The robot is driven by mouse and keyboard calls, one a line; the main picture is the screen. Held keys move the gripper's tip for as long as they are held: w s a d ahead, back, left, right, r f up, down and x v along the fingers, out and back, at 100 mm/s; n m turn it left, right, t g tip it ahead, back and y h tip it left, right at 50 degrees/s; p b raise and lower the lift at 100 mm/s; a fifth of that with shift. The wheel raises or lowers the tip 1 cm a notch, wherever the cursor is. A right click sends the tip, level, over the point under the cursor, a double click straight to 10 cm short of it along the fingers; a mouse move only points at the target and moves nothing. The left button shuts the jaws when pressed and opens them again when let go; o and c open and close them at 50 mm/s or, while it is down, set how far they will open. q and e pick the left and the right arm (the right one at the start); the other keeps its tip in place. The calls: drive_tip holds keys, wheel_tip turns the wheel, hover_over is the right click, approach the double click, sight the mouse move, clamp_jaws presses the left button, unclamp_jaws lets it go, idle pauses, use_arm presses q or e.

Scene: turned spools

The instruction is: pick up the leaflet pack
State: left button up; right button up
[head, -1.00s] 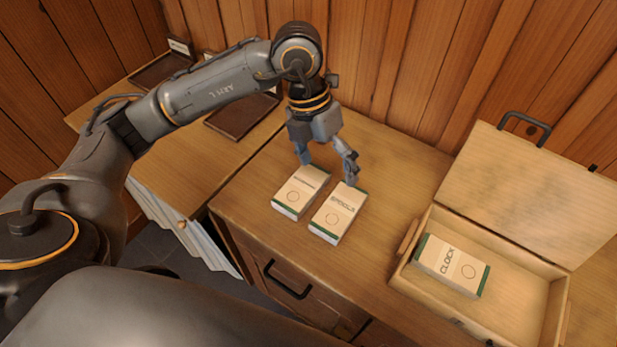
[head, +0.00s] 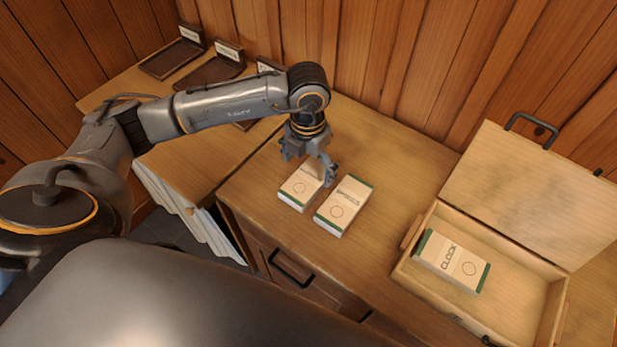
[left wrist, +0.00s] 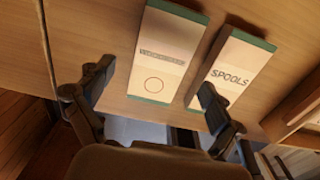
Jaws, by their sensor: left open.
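Two cream packs with green ends lie side by side on the wooden counter. The left pack (head: 296,193) has a label too blurred to read; it also shows in the left wrist view (left wrist: 163,38). The right pack (head: 343,205) reads "SPOOLS" in the left wrist view (left wrist: 236,62). A third pack (head: 452,262), marked "CLOCK", lies in the open case. My left gripper (head: 309,168) is open and empty over the left pack, partly covering it. In the left wrist view its fingers (left wrist: 152,92) spread to either side of that pack; I cannot tell their exact height above the counter. My right gripper is not in view.
The wooden case (head: 409,268) stands open at the right, its lid (head: 530,190) tilted back. Dark trays (head: 166,62) with small signs stand on the counter at the back left. A plank wall closes off the back. The counter between packs and case is clear.

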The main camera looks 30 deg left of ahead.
sight(308, 178)
use_arm(q)
wheel_tip(308, 178, down, 4)
drive_tip(key=shift+r+p, duration=0.25)
drive_tip(key=shift+p, duration=0.05)
drive_tip(key=shift+c, duration=0.3)
drive_tip(key=c, duration=1.3)
drive_tip(key=shift+r, duration=0.2)
